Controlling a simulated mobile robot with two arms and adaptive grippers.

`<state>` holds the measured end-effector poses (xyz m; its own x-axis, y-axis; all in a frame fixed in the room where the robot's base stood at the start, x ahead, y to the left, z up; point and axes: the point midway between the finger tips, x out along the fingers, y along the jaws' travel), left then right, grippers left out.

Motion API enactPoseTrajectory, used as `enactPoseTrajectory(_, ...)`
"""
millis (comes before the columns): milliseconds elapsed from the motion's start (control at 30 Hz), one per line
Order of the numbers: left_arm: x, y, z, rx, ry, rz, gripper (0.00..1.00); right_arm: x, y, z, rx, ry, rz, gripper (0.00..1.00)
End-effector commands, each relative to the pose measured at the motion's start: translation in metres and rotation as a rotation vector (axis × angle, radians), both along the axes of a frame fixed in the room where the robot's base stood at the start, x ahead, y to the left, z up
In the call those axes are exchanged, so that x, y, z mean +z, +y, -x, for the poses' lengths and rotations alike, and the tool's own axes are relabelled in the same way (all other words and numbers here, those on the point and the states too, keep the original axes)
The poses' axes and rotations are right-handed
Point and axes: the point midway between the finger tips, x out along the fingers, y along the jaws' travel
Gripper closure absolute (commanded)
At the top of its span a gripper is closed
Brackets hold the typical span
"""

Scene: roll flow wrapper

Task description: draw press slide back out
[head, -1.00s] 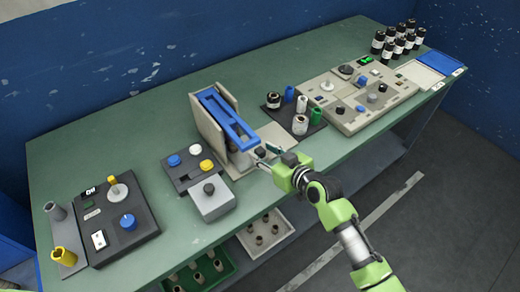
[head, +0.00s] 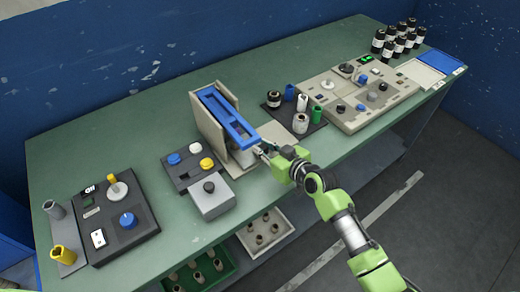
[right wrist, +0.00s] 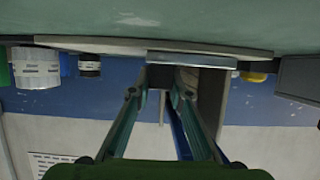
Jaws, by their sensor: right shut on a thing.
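The press (head: 212,136) stands mid-table, with beige side plates and a long blue frame (head: 229,119) on top. My right gripper (head: 263,149) is at the press's front end, low beside the blue frame, and covers the slide's handle in the head view. In the right wrist view, the two fingers of my right gripper (right wrist: 158,92) close around a dark block, the slide's handle (right wrist: 160,76), just under a grey plate (right wrist: 192,60). How far the slide is out is hard to tell. My left gripper is not in view.
A button box (head: 190,162) and a grey box with a black knob (head: 211,198) stand left of the press. A dark tray (head: 312,127) with small cylinders and a beige control panel (head: 345,118) stand right. Bins sit on the lower shelf. Bare table lies behind the press.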

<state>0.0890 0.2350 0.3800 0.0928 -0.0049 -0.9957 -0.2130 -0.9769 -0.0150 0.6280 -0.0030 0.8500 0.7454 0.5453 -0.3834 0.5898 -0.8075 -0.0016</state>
Motion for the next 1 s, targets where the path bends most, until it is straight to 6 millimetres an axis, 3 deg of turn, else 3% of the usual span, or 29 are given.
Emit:
enactPoseTrajectory(100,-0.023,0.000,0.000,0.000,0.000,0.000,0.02,-0.006,-0.028,-0.021,-0.004,-0.010,0.011,1.00)
enactPoseTrajectory(300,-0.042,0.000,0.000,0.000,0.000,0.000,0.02,-0.004,-0.055,-0.040,-0.004,-0.006,0.006,1.00)
enactPoseTrajectory(700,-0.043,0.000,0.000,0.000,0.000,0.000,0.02,0.000,-0.061,-0.044,-0.003,-0.001,0.003,1.00)
enactPoseTrajectory(733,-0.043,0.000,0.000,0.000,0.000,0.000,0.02,0.000,-0.061,-0.044,-0.003,-0.001,0.003,0.79)
enactPoseTrajectory(800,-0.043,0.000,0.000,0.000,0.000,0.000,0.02,0.000,-0.061,-0.044,-0.003,-0.001,0.003,0.64)
enactPoseTrajectory(1000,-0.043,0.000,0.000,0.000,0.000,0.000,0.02,0.000,-0.061,-0.044,-0.003,-0.002,0.003,0.64)
